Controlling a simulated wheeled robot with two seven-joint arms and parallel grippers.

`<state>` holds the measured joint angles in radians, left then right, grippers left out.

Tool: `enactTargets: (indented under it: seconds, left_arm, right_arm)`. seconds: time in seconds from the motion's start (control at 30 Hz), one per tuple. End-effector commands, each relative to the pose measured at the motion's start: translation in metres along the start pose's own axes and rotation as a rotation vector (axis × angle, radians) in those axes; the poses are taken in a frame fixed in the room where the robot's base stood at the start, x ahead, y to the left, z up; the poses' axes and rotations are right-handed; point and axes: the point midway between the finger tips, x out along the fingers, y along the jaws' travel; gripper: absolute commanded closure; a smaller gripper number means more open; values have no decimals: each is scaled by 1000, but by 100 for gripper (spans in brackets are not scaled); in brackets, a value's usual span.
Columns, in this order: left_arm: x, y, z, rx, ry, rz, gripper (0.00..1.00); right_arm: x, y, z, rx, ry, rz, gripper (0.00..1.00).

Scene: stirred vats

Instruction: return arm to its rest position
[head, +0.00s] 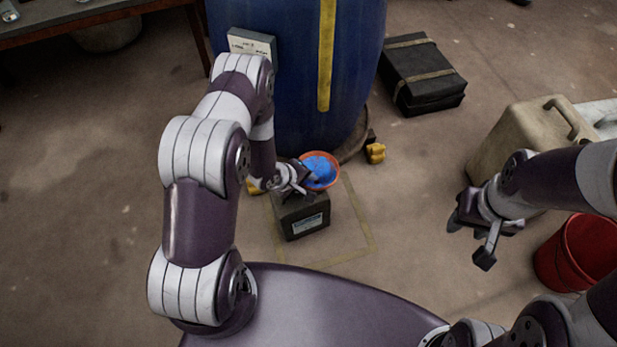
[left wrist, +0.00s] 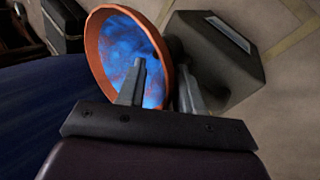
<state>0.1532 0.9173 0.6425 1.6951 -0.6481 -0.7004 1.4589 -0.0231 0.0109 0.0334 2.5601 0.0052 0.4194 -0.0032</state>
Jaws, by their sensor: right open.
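My left gripper (head: 298,178) is low in front of the blue vat, beside an orange bowl (head: 334,182) with blue contents. In the left wrist view the jaws of my left gripper (left wrist: 162,80) stand apart. One finger overlaps the inside of the bowl (left wrist: 97,62) and the other lies outside its rim, with a visible gap between finger and rim. A grey box (head: 303,217) with a label is just below the bowl; whether the bowl rests on it I cannot tell. My right gripper (head: 468,238) is open and empty above the floor at the right.
The blue vat (head: 290,90) with a yellow stripe stands at the back. A black case (head: 420,75) lies behind right. A beige canister (head: 525,125) and a red bucket (head: 580,255) are near my right arm. A table (head: 70,25) is at the upper left. Floor at left is clear.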

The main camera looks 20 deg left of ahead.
Motion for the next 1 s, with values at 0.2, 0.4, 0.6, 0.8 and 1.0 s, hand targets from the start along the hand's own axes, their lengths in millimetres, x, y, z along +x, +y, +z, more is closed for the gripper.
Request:
enactTargets:
  seconds: [0.2, 0.4, 0.6, 0.8, 1.0]
  left_arm:
    - [-68, 7, -1, -3, 4, 4, 63]
    - [-104, 6, -1, 2, 5, 9, 63]
    - [-112, 4, -1, 4, 4, 10, 63]
    - [-111, 1, 0, 62, 1, -5, 63]
    - [-156, -60, 7, 431, -108, -408, 63]
  right_arm:
    - [-40, 0, -5, 0, 1, 0, 57]
    - [-55, 0, -7, 0, 1, 0, 57]
    - [-56, 0, -7, 0, 0, 0, 57]
    - [-56, 0, -7, 0, 0, 0, 57]
    - [-56, 0, -7, 0, 0, 0, 57]
